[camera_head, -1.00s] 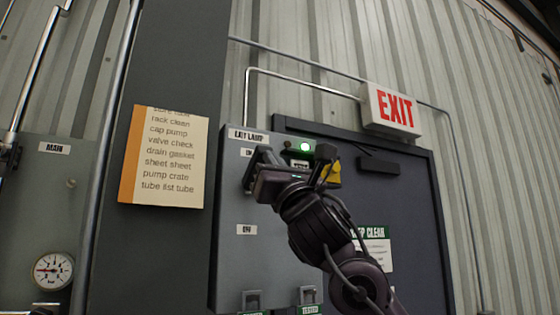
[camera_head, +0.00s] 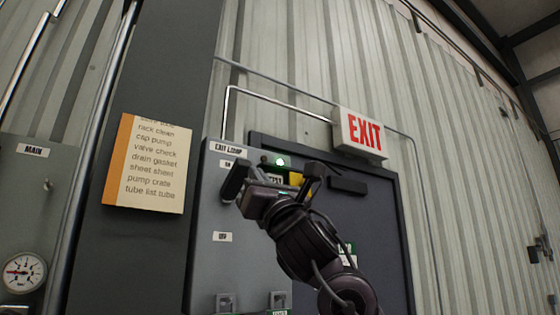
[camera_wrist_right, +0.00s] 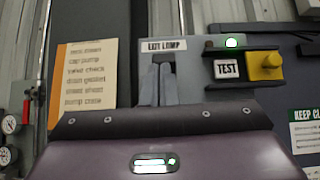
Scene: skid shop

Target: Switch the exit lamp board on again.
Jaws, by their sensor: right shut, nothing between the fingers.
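The exit lamp board (camera_head: 205,215) is a grey box labelled EXIT LAMP (camera_head: 228,147), with an ON label (camera_head: 227,163) near its top and an OFF label (camera_head: 222,237) lower down. My right gripper (camera_head: 236,180) is shut and empty in front of the board's upper part, just below the ON label. In the right wrist view its closed fingers (camera_wrist_right: 157,85) point up just under the EXIT LAMP label. The switch handle is hidden or cannot be made out. A green lamp (camera_head: 281,161) glows beside the board. The EXIT sign (camera_head: 363,133) hangs above the dark door. My left gripper is not in view.
A paper list (camera_head: 150,165) hangs on the dark column at left. The MAIN panel (camera_head: 28,180) has a gauge (camera_head: 23,272). Two brackets (camera_head: 226,302) sit low on the board.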

